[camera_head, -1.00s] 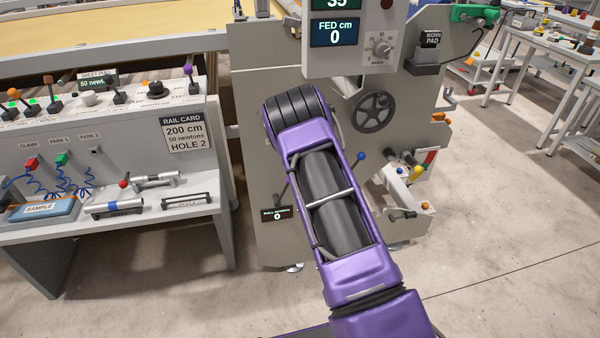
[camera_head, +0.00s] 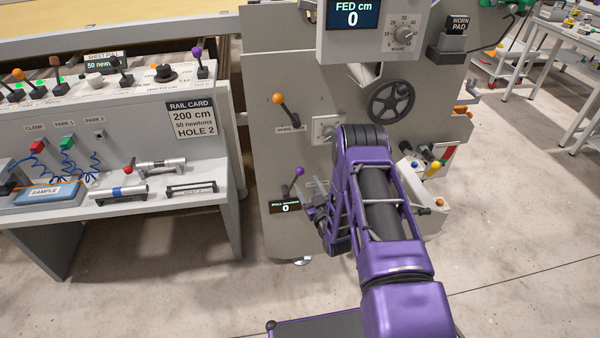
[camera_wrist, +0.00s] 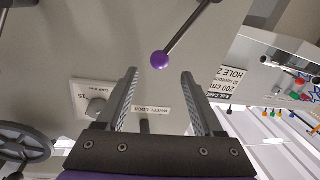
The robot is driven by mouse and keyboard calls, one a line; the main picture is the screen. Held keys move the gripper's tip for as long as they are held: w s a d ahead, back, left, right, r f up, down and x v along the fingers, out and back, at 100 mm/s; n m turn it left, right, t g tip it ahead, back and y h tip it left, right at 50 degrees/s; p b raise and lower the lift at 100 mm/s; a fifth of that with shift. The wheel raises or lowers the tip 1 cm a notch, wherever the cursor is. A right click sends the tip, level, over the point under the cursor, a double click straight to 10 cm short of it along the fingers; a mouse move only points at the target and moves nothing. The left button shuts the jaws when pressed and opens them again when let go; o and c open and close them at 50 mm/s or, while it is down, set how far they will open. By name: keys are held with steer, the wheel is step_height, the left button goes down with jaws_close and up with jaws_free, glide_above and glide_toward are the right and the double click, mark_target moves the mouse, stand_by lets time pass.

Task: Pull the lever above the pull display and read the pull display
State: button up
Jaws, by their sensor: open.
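The pull display (camera_head: 285,206) is a small black panel low on the grey machine's left side, and it reads 0. Just above it is a lever with a purple knob (camera_head: 299,171) on a thin dark rod. The same purple knob shows in the wrist view (camera_wrist: 159,60), its rod running to the upper right. My gripper (camera_wrist: 159,72) is open and empty, with the knob seen between and just beyond its fingertips. I cannot tell the exact depth gap. In the head view my gripper (camera_head: 318,214) is partly hidden by my purple arm, right of the display.
An orange-knobbed lever (camera_head: 278,99) stands higher on the same panel. A handwheel (camera_head: 391,101) is up and to the right. The bench with the rail card (camera_head: 193,119) stands at left. A plate labelled wheel lock (camera_wrist: 151,110) shows between the fingers.

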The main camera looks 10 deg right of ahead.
mark_target(302, 174)
steer(key=w, duration=0.2)
steer(key=w+a, duration=0.1)
steer(key=w, duration=0.2)
steer(key=w+b, duration=0.1)
steer(key=w, duration=0.1)
steer(key=shift+w+a, duration=0.15)
steer(key=shift+w, duration=0.2)
jaws_close()
stand_by(1.0)
